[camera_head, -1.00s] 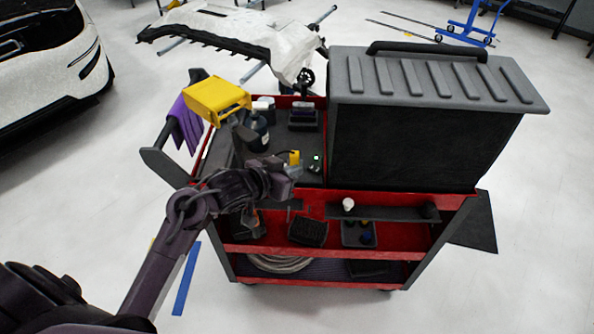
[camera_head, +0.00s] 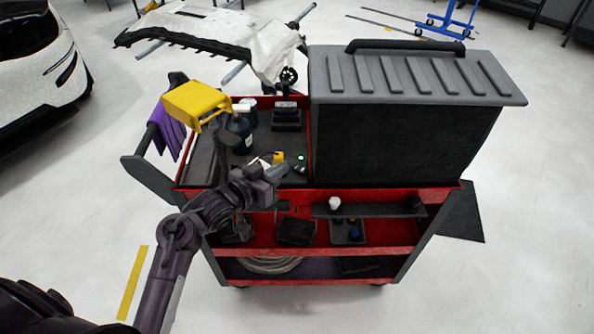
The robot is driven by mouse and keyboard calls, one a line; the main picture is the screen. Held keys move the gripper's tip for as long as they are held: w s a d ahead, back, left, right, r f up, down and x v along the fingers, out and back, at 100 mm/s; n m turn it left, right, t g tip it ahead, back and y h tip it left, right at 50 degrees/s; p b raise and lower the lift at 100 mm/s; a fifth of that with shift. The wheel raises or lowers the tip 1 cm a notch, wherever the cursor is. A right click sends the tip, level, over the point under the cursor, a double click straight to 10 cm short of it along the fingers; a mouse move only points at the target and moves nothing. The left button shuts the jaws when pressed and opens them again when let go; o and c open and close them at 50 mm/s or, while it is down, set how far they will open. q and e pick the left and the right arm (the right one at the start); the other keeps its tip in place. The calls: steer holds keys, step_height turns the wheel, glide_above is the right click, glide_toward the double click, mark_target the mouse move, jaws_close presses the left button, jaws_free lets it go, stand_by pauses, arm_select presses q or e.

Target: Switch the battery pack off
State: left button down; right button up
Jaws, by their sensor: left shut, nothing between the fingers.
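A small dark device with a lit green light, which looks like the battery pack (camera_head: 300,164), lies on the cart's top tray near its front edge. Its switch is too small to make out. My left gripper (camera_head: 280,172) is shut and empty, just left of the device and on the near side of it. I cannot tell whether it touches the device. A small yellow item (camera_head: 278,157) lies just behind the gripper tips. My right gripper is not in view.
The red cart (camera_head: 330,251) carries a large black box with a grey lid (camera_head: 415,78) to the right of the device. A dark bottle (camera_head: 239,134), a yellow holder (camera_head: 194,102) and a purple cloth (camera_head: 168,128) are at the left. Lower shelves hold small items.

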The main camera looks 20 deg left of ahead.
arm_select(q)
glide_above(297, 181)
steer(key=shift+a+f+p, duration=0.35)
steer(key=shift+f, duration=0.3)
steer(key=f, duration=0.3)
steer(key=shift+w+d+f, duration=0.1)
steer(key=shift+d+f, duration=0.05)
steer(key=shift+d, duration=0.15)
steer(key=shift+f, duration=0.5)
